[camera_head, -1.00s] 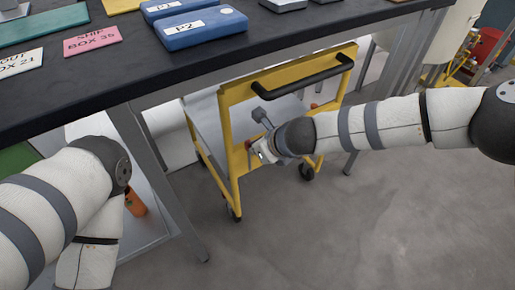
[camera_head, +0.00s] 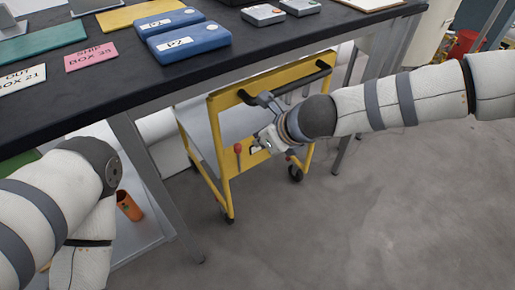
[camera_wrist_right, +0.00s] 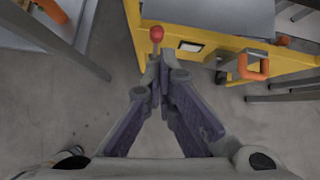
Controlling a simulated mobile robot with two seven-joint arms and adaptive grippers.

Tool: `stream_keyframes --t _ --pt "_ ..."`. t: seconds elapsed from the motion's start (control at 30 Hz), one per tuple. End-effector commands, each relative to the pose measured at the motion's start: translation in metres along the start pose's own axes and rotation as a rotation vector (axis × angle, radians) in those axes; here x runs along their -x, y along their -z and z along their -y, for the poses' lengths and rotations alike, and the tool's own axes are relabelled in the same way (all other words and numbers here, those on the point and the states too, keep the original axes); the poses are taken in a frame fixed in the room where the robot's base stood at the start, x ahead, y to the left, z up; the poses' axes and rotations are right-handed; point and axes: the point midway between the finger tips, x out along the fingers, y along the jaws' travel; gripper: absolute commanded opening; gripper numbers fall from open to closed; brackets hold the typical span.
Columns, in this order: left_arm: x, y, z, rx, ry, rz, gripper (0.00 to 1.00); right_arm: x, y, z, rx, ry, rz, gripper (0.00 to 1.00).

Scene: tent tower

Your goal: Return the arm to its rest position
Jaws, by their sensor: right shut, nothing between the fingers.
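My right arm reaches in from the right edge of the head view. Its gripper (camera_head: 246,97) is in front of the yellow cart (camera_head: 217,140), near the black push handle. In the right wrist view the two fingers (camera_wrist_right: 162,88) meet at their tips, with nothing held between them. Whether any part of the gripper touches the cart cannot be told. My left arm shows as a bent white and grey elbow at the lower left of the head view. Its gripper is outside the picture.
The black worktop (camera_head: 100,80) carries blue boxes (camera_head: 190,40), a pink sign (camera_head: 91,57) and grey devices (camera_head: 263,14). Its metal legs stand beside the cart. A red-knobbed lever (camera_wrist_right: 157,34) is just beyond the fingertips. The grey floor (camera_head: 380,220) at lower right is clear.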

Motion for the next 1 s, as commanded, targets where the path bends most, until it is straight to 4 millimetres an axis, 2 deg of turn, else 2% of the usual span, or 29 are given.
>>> stream_keyframes --t 0.13,0.57,0.63,0.67,0.73,0.77,0.83,0.93,1.0 --pt "0.002 0.0 0.0 0.0 0.0 -0.003 0.4 0.008 -0.004 0.001 0.001 0.0 -0.001 0.0" --pt "0.002 0.0 0.0 0.0 0.0 -0.002 0.4 0.008 -0.003 0.0 0.001 -0.001 -0.002 0.0" --pt "0.004 0.0 0.0 0.0 0.0 -0.006 0.4 0.007 0.006 -0.005 0.041 -0.006 -0.019 0.0" --pt "0.006 0.0 0.0 0.0 -0.001 -0.011 0.4 0.007 0.016 -0.011 0.083 -0.011 -0.037 0.0" --pt "0.016 0.002 0.0 0.0 -0.001 -0.028 0.4 0.007 0.054 -0.032 0.258 -0.039 -0.103 0.0" --pt "0.021 0.003 0.0 0.001 -0.002 -0.038 0.4 0.009 0.078 -0.043 0.362 -0.06 -0.139 0.0" --pt "0.035 0.005 -0.001 0.002 -0.003 -0.066 0.4 0.022 0.139 -0.07 0.64 -0.132 -0.223 0.0" --pt "0.055 0.01 -0.001 0.003 -0.006 -0.109 0.4 0.059 0.223 -0.105 1.037 -0.283 -0.307 0.0" --pt "0.07 0.014 -0.001 0.004 -0.007 -0.143 0.4 0.096 0.278 -0.126 1.304 -0.418 -0.335 0.0"
